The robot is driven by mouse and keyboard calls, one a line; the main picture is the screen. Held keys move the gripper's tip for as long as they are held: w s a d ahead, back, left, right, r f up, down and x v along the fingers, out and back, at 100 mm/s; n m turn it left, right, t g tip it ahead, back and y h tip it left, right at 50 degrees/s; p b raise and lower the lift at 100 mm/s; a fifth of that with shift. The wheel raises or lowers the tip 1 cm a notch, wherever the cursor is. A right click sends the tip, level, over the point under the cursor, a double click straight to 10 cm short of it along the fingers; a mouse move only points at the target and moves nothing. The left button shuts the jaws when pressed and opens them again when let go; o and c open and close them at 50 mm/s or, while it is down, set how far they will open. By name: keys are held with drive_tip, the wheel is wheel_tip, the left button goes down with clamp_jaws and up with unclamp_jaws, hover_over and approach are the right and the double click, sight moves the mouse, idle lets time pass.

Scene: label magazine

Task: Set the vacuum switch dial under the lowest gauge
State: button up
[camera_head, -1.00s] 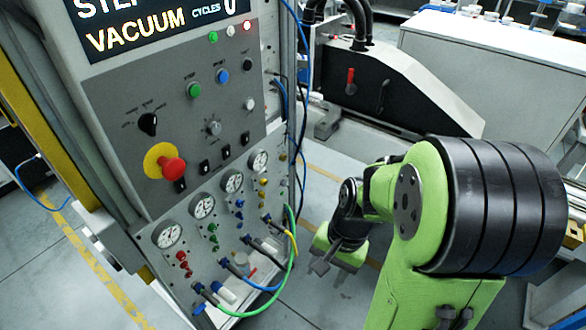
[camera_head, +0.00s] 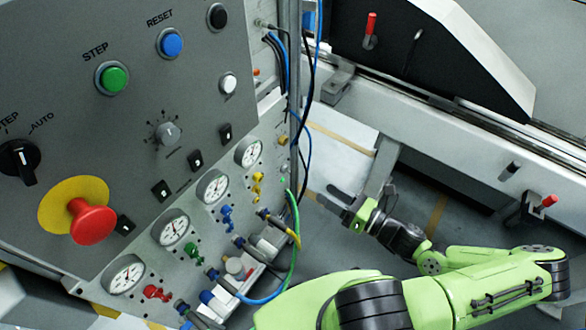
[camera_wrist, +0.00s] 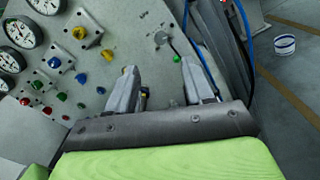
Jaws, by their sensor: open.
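The lowest gauge (camera_head: 123,274) is a round white dial at the lower left of the slanted panel in the head view. A red dial-like fitting (camera_head: 157,293), which I take for the vacuum switch dial, sits just to its right. Green (camera_head: 194,254), blue (camera_head: 228,215) and yellow (camera_head: 257,185) fittings sit by the higher gauges. My gripper (camera_head: 334,199) is open and empty, right of the panel and well apart from the red fitting. In the wrist view my gripper (camera_wrist: 160,76) faces the panel's end, with the red fittings (camera_wrist: 24,101) at far left.
Hoses (camera_head: 292,225) and connectors bulge from the panel's lower edge, between my gripper and the red fitting. A red emergency-stop button (camera_head: 92,222) juts out above the gauges. A grey machine rail (camera_head: 450,165) runs at the right. In the wrist view a green-tipped stem (camera_wrist: 177,87) shows between my fingers.

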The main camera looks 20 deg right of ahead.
sight(286, 169)
drive_tip(key=b+x, duration=0.1)
drive_tip(key=x, duration=1.1)
drive_tip(key=shift+w+a+f+b, duration=0.15)
drive_tip(key=shift+w+b, duration=0.1)
drive_tip(key=shift+b, duration=0.15)
clamp_jaws()
